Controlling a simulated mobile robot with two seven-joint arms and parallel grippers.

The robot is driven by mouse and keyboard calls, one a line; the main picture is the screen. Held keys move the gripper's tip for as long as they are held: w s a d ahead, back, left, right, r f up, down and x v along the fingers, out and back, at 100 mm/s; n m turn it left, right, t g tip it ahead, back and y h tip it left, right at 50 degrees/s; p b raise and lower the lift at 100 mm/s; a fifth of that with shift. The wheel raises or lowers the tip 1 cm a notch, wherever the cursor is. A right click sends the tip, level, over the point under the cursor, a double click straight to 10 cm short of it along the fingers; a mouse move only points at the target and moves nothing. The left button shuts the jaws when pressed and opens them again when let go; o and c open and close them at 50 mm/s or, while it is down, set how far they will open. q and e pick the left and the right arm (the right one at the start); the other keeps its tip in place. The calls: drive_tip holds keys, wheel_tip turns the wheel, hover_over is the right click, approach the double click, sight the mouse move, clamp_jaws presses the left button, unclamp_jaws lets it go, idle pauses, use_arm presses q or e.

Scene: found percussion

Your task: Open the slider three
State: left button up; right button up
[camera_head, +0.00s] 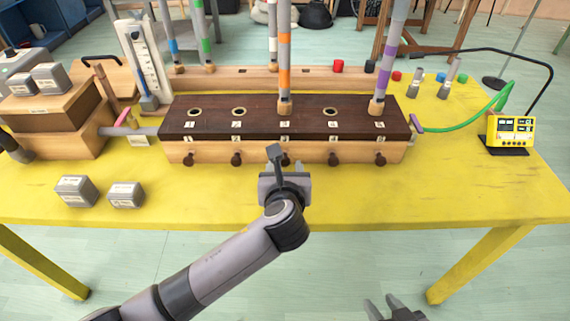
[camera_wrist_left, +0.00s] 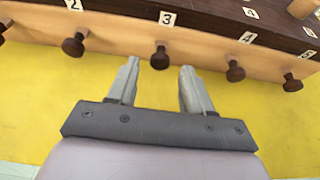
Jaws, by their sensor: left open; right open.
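Slider three is a dark round knob (camera_wrist_left: 160,58) on the pale wooden front of the long box (camera_head: 210,152), under the label 3 (camera_wrist_left: 167,17). In the head view it is partly hidden by my left gripper (camera_head: 284,170). In the left wrist view my left gripper (camera_wrist_left: 158,80) is open and empty, its two fingers pointing at knob three. The knob lies just beyond the fingertips, between their lines, with no visible contact. My right gripper (camera_head: 383,302) is at the bottom edge of the head view, open, well away from the box.
Neighbouring knobs two (camera_wrist_left: 74,45) and four (camera_wrist_left: 235,72) flank knob three. Striped tubes stand in holes of the box top, one orange-banded (camera_head: 284,78). Grey blocks (camera_head: 76,190) lie at front left. A yellow meter (camera_head: 511,131) stands right. The yellow table (camera_head: 460,190) is clear at front right.

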use_arm(q)
drive_tip(key=shift+x, duration=1.4)
clamp_jaws()
drive_tip(key=shift+p+v, duration=0.85)
drive_tip(key=shift+p, duration=0.2)
drive_tip(key=shift+s+f+p, duration=0.15)
drive_tip(key=shift+s+p, duration=0.15)
drive_tip(key=shift+s, duration=0.3)
drive_tip(key=shift+f, duration=0.15)
unclamp_jaws()
